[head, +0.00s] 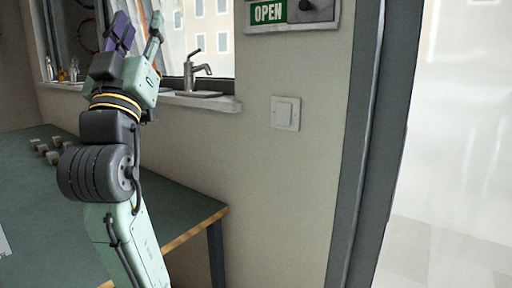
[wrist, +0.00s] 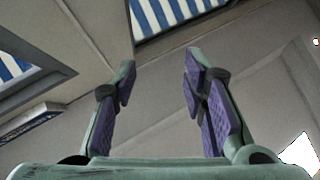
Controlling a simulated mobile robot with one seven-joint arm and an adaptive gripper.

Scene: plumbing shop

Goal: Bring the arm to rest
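My gripper (head: 137,36) is raised above the green table, pointing upward in front of the window in the head view. Its purple-padded fingers are spread apart with nothing between them. In the wrist view my gripper (wrist: 158,88) is also open and empty, with a pale wall or ceiling surface and blue-and-white striped areas beyond it.
A green table (head: 185,205) with a wooden edge stands at the left, with several small fittings (head: 47,150) on it. Behind it, a window sill (head: 205,101) holds a faucet (head: 196,72). A grey door frame (head: 365,140) stands at the right.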

